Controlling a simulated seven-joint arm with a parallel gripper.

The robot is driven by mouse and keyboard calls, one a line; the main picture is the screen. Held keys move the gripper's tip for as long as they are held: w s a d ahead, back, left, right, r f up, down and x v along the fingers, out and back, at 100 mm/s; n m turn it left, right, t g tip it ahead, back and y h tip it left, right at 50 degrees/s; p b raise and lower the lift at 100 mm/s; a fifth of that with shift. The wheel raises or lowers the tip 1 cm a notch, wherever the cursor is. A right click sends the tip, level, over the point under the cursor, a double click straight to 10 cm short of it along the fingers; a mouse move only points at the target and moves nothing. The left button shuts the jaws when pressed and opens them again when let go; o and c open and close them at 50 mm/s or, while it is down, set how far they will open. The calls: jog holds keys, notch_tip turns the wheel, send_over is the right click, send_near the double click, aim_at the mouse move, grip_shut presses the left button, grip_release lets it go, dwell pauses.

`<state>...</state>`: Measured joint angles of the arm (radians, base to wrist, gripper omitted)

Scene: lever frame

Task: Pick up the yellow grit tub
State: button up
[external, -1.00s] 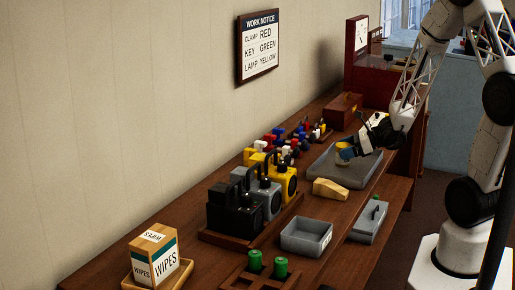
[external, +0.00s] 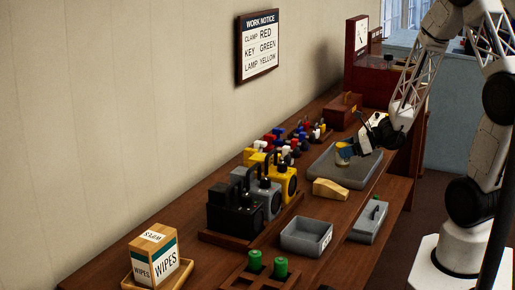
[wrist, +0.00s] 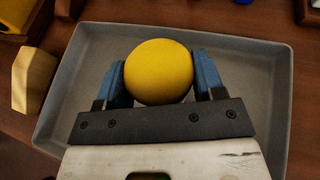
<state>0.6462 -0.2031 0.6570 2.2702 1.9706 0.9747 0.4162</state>
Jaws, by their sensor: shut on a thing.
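The yellow grit tub (wrist: 159,71) sits between the two blue fingers of my gripper (wrist: 160,82) in the wrist view, with its round yellow top facing the camera. My gripper is shut on it, one finger on each side. In the external view the tub (external: 343,153) is small and partly covered by my gripper (external: 345,149), over the grey tray (external: 351,175). The tray's rim (wrist: 290,95) surrounds them in the wrist view. The tub's underside is hidden, so I cannot tell its exact height above the tray floor.
A tan wooden block (external: 330,188) lies just outside the tray. Yellow, grey and black lamps (external: 245,207) stand left. A reddish wooden box (external: 342,110) is behind the tray.

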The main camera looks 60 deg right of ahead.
aim_at(349, 144)
jog(key=shift+c, duration=0.6)
jog(key=shift+r, duration=0.15)
notch_tip(349, 144, up, 10)
jog(key=shift+f, duration=0.15)
